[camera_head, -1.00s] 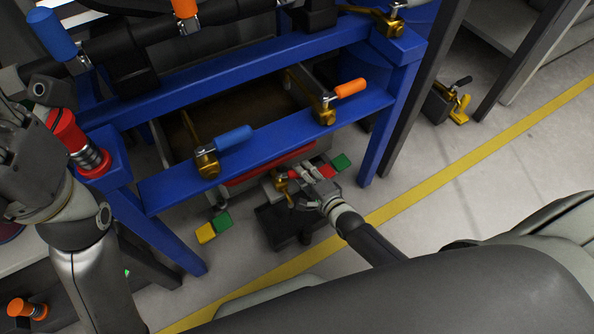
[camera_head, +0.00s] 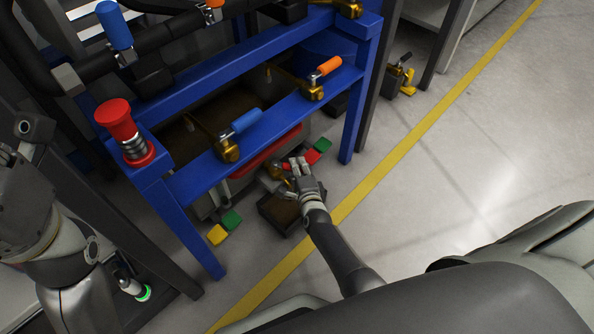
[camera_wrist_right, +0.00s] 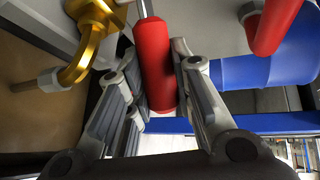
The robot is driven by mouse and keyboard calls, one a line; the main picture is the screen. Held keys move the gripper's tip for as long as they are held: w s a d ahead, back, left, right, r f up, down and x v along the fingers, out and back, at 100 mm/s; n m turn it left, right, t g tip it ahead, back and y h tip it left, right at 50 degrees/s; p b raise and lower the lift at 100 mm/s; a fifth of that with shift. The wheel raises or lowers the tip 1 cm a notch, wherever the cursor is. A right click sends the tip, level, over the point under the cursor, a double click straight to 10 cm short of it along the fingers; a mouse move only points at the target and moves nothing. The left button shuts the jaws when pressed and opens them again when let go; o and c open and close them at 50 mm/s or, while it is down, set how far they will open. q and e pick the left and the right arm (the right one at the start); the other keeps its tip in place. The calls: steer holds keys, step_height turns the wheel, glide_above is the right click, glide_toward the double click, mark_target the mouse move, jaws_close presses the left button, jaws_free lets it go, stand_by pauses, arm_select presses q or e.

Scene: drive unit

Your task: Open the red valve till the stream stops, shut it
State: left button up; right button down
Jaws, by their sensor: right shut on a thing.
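The red valve handle (camera_wrist_right: 153,55) is a red cylinder on a grey rod, low under the blue frame. It stands between the fingers of my right gripper (camera_wrist_right: 160,88), which is shut on it. A gold fitting (camera_wrist_right: 92,42) is beside it in the wrist view. In the head view my right gripper (camera_head: 300,170) reaches in under the frame's lower edge and mostly hides the handle. A dark open container (camera_head: 279,214) stands on the floor just below. I cannot make out a stream. My left arm is at the left edge, but its gripper is not in view.
The blue frame (camera_head: 180,190) carries a blue-handled valve (camera_head: 245,121), an orange-handled valve (camera_head: 328,67) and a red knob (camera_head: 117,120). Green and yellow blocks (camera_head: 218,234) lie near the container. The floor right of the yellow line (camera_head: 395,150) is clear.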

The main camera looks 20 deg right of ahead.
steer(key=shift+s, duration=0.1)
stand_by(0.3)
steer(key=c, duration=1.2)
jaws_free()
steer(key=shift+c, duration=0.2)
steer(key=v, duration=0.7)
steer(key=shift+s, duration=0.15)
